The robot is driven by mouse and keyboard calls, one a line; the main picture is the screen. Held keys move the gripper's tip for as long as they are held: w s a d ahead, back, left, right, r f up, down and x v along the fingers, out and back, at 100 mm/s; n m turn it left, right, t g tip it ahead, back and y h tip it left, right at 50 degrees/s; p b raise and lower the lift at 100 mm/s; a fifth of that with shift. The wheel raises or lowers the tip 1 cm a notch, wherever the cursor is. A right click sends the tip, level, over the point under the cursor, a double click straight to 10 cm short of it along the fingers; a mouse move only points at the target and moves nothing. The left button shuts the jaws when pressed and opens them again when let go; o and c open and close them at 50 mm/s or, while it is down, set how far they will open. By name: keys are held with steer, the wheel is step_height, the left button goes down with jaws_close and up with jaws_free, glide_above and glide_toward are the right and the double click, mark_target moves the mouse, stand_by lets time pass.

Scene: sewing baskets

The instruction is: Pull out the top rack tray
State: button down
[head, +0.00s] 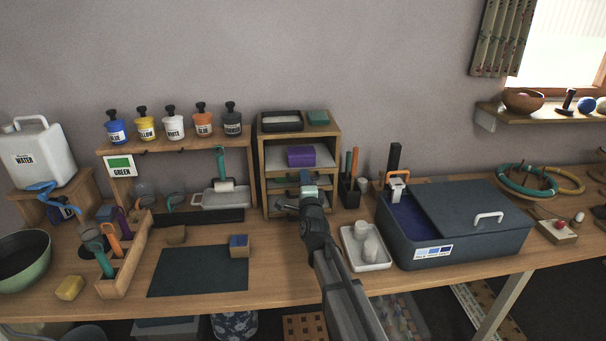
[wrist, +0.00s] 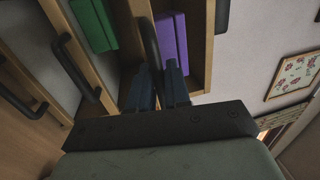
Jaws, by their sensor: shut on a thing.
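The wooden rack (head: 335,160) stands on the table against the wall, with stacked trays in it. A purple block (head: 300,156) lies in its top opening and also shows in the wrist view (wrist: 173,40). My gripper (head: 308,191) is at the rack's front, below the purple block in the head view. In the wrist view my gripper (wrist: 160,85) is shut on a dark bar handle (wrist: 151,42), the one nearest the purple block. A green block (wrist: 94,24) shows one level lower. My gripper hides part of the lower trays in the head view.
Two more handles (wrist: 76,66) (wrist: 30,104) show on lower trays. A pen holder (head: 350,192), a white tray with jars (head: 365,262) and a dark blue vat (head: 450,250) stand right of the rack. A dark mat (head: 198,275) lies at the left front.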

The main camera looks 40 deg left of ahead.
steer(key=r+v, duration=0.2)
steer(key=v, duration=0.9)
steer(key=shift+s+d, duration=0.15)
steer(key=c, duration=1.3)
jaws_free()
steer(key=v, duration=0.7)
steer(key=shift+s+d, duration=0.2)
steer(key=shift+w, duration=0.1)
